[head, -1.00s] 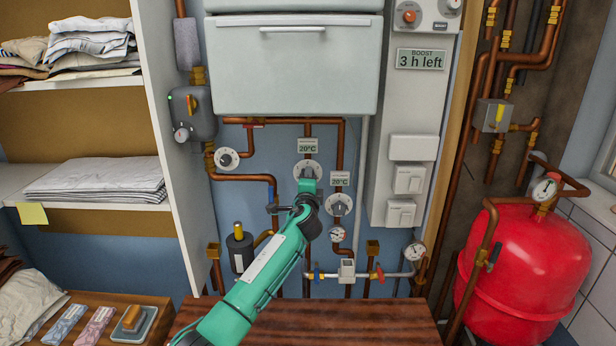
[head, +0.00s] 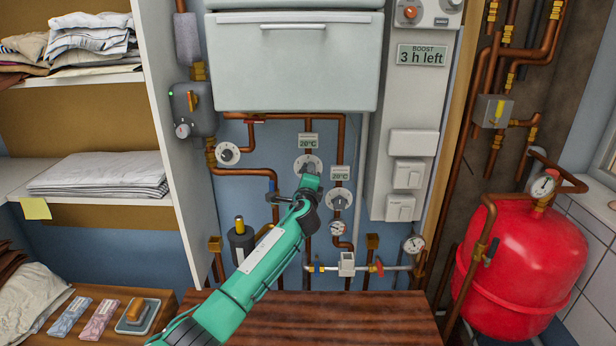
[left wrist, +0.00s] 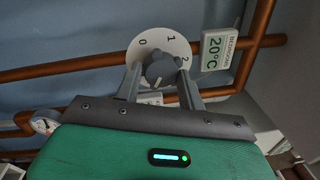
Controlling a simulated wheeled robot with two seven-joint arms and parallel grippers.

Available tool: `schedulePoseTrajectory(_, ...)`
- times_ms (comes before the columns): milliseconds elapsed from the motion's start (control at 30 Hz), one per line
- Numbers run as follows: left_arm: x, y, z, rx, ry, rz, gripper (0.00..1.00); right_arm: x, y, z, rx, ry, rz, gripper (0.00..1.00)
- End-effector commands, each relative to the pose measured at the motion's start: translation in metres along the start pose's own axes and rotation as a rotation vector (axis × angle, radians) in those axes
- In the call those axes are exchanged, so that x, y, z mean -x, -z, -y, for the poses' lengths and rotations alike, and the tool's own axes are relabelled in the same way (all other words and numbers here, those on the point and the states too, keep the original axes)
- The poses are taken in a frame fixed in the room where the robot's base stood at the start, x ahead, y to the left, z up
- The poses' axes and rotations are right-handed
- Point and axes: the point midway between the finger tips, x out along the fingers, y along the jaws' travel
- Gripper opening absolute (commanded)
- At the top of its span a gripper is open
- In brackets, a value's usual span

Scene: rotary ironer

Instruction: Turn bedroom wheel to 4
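The wheel with the white dial (head: 303,162) sits on the copper pipework below a 20°C display (head: 308,140). The left wrist view shows its dial (left wrist: 141,44) with 0, 1 and 2 in sight and the rest of the scale hidden. Its grey knob (left wrist: 160,70) has a pale mark near its lower edge. The display beside it (left wrist: 219,50) seems to read BEDROOM. My left gripper (left wrist: 160,76) is at the knob, one finger on each side, with small gaps showing. In the head view the left gripper (head: 311,178) covers the wheel's lower part. My right gripper is out of view.
A second wheel (head: 340,200) with its own 20°C display (head: 340,173) is close at lower right. Another dial (head: 228,154) is to the left. Pipes and a gauge (head: 337,228) lie below, above a wooden top (head: 320,318). A red tank (head: 525,265) stands right.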

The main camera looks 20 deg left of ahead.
Motion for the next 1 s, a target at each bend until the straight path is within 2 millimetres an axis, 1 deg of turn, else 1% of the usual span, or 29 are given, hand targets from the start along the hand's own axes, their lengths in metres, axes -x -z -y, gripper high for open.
schedulePoseTrajectory(33, 0.000, 0.001, -0.001, -0.001, -0.002, -0.001, 0.50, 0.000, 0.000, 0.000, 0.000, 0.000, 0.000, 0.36)
schedulePoseTrajectory(100, 0.000, 0.001, -0.001, 0.000, -0.001, -0.001, 0.60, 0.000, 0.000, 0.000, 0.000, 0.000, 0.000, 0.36)
schedulePoseTrajectory(367, 0.000, 0.000, 0.000, 0.001, -0.001, 0.000, 0.60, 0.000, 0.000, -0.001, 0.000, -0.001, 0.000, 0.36)
schedulePoseTrajectory(533, 0.008, 0.000, -0.002, 0.002, 0.000, 0.001, 0.60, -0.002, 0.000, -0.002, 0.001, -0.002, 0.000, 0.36)
schedulePoseTrajectory(667, 0.023, 0.001, -0.002, 0.002, 0.000, 0.000, 0.60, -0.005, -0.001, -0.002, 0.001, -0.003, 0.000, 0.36)
schedulePoseTrajectory(1000, 0.079, 0.002, -0.004, 0.002, 0.001, -0.002, 0.60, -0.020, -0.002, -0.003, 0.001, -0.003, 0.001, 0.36)
